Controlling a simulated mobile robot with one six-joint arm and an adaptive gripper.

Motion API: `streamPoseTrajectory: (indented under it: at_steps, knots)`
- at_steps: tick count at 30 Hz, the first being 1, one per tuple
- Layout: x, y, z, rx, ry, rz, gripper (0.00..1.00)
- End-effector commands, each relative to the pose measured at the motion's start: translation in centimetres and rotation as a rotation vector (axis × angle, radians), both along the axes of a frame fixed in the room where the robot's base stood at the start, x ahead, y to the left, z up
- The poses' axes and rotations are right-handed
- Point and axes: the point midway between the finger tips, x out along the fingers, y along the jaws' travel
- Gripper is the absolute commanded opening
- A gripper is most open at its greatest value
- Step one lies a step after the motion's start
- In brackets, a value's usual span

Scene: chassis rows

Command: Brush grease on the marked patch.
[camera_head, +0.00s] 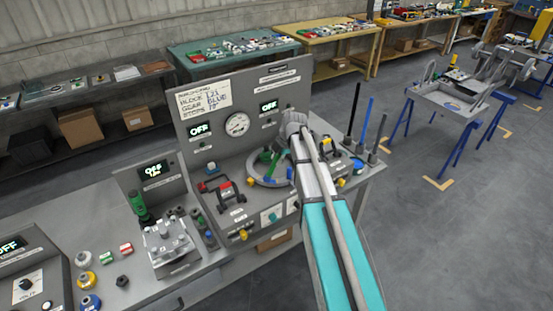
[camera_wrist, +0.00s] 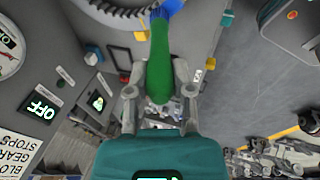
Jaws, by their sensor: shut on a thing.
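My gripper (camera_wrist: 160,78) is shut on a brush with a green handle (camera_wrist: 160,60). In the wrist view the brush points up the picture, its dark blue tip (camera_wrist: 158,14) near a bright blue area (camera_wrist: 174,5) and a grey toothed ring (camera_wrist: 105,12). I cannot tell whether the tip touches anything, or whether the blue area is the marked patch. In the head view the green handle (camera_head: 268,157) shows over the grey ring (camera_head: 265,181) on the bench. My arm hides part of the ring and most of the gripper there.
A grey panel (camera_head: 290,85) with a round gauge (camera_head: 237,124), OFF displays and a handwritten note (camera_head: 203,97) stands behind the ring. A red and black clamp-like part (camera_head: 226,190) lies left of it. Upright rods (camera_head: 358,118) stand at right. Open floor lies beyond the bench.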

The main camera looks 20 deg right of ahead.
Motion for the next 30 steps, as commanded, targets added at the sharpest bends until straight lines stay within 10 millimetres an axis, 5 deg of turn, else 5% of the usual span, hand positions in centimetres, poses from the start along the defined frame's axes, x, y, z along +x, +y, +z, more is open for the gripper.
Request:
streamPoseTrajectory:
  at_steps: [30]
  knots:
    - [1.5,2.6,0.2,-0.001,0.0,0.0,0.0]
